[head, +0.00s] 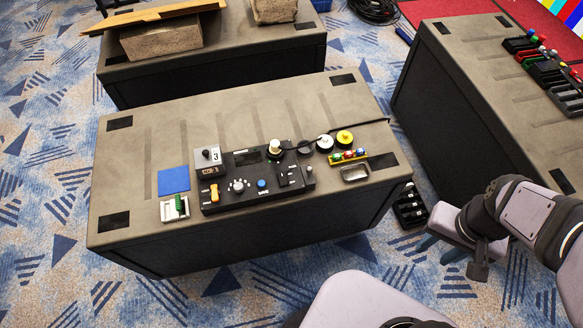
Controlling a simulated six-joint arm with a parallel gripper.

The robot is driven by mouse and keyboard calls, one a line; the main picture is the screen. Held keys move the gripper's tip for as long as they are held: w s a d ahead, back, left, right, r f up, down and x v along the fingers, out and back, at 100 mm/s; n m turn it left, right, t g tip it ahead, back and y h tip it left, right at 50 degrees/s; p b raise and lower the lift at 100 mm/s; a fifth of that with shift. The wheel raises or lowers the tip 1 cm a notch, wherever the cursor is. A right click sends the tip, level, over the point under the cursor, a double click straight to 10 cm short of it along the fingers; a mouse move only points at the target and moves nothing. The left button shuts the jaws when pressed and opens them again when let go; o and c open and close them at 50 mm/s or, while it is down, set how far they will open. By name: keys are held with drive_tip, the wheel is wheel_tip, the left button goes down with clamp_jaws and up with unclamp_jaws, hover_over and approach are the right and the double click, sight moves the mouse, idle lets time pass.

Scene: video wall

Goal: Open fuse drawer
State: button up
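A black control panel (255,183) lies on the near grey case (130,170), with knobs, an orange switch (214,193) and a blue button (262,184). A small whitish unit with a green part (178,204) stands at its left end. No part is clearly readable as the fuse drawer, and I cannot tell whether any drawer is open or shut. My gripper (478,270) hangs over the carpet to the right of the case, well apart from the panel. Its fingers are too small and turned away to show their opening.
A blue square (173,180), a small metal tray (355,173), colored balls on a yellow rack (348,156) and round yellow and white pieces (344,137) share the case top. Other cases stand behind (240,45) and right (470,90). A black slotted box (410,207) sits near my gripper.

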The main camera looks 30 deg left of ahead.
drive_tip(key=s+a+f+n+g+b, duration=0.1)
drive_tip(key=a+f+b, duration=0.1)
drive_tip(key=f+b, duration=0.4)
drive_tip(key=s+a+f+n+b, duration=0.1)
drive_tip(key=a+f+n+b, duration=0.2)
drive_tip(key=f, duration=0.5)
drive_tip(key=w+a+f+b, duration=0.7)
drive_tip(key=a+f+b, duration=0.3)
drive_tip(key=b, duration=0.1)
drive_tip(key=w+a+f+m+y+b, duration=0.1)
drive_tip(key=w+a+b, duration=0.25)
drive_tip(key=a, duration=0.45)
drive_tip(key=w+a+r+m+y, duration=0.1)
drive_tip(key=w+a+r+m, duration=0.2)
drive_tip(key=m, duration=0.7)
drive_tip(key=w+a+r+m+t+y+p, duration=0.1)
drive_tip(key=w+a+r+m+y, duration=0.1)
drive_tip(key=w+a+r+m, duration=0.2)
drive_tip(key=a+r+m, duration=0.3)
drive_tip(key=m, duration=0.4)
drive_tip(key=shift+w+a+r, duration=0.15)
drive_tip(key=shift+a+r, duration=0.2)
drive_tip(key=shift+a, duration=0.05)
